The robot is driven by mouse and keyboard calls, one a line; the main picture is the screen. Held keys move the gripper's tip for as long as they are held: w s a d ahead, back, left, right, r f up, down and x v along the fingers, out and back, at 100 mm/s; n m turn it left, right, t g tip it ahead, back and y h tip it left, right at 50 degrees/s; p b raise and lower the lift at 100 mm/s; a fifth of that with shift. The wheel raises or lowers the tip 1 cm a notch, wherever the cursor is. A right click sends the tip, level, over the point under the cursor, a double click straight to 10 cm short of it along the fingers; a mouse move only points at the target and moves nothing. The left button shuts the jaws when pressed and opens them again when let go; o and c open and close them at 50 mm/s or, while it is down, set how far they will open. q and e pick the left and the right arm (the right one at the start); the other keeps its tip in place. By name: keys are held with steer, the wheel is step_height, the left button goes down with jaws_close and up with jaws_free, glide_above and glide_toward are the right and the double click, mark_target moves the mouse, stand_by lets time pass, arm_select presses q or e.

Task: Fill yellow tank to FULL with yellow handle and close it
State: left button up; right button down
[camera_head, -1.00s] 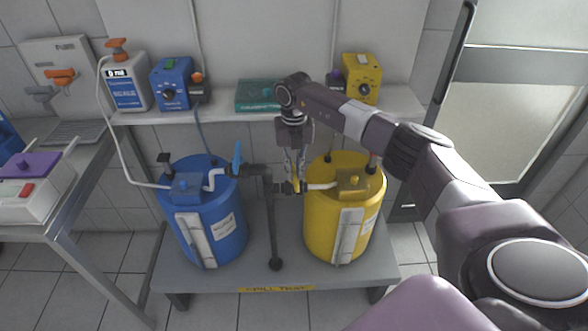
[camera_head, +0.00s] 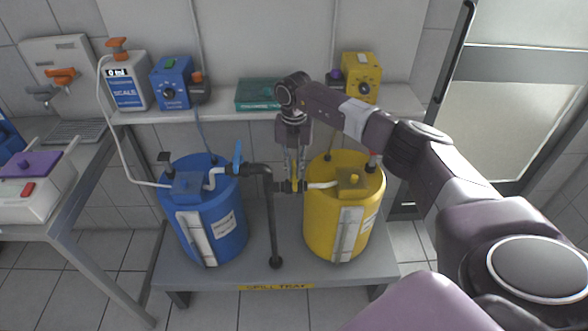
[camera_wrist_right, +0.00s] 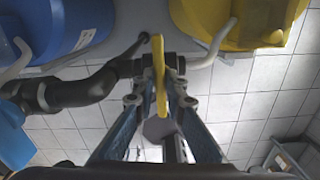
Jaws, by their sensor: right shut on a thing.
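The yellow tank (camera_head: 322,215) stands on the right of the low grey stand, with a pale vertical level strip (camera_head: 347,234) on its front. The level in it is too small to read. The yellow handle (camera_wrist_right: 158,75) sits on the dark pipe valve left of the yellow tank. In the right wrist view it runs lengthwise between the fingers, across the pipe. My right gripper (camera_head: 295,180) points down at the valve and is shut on the yellow handle; it also shows in the right wrist view (camera_wrist_right: 160,103). My left gripper is not in view.
A blue tank (camera_head: 222,235) with a blue handle (camera_head: 238,158) stands left of the dark pipe (camera_head: 272,225).

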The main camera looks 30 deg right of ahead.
mark_target(294, 171)
steer(key=c, duration=2)
jaws_free()
steer(key=shift+r, duration=0.1)
step_height(294, 171, up, 12)
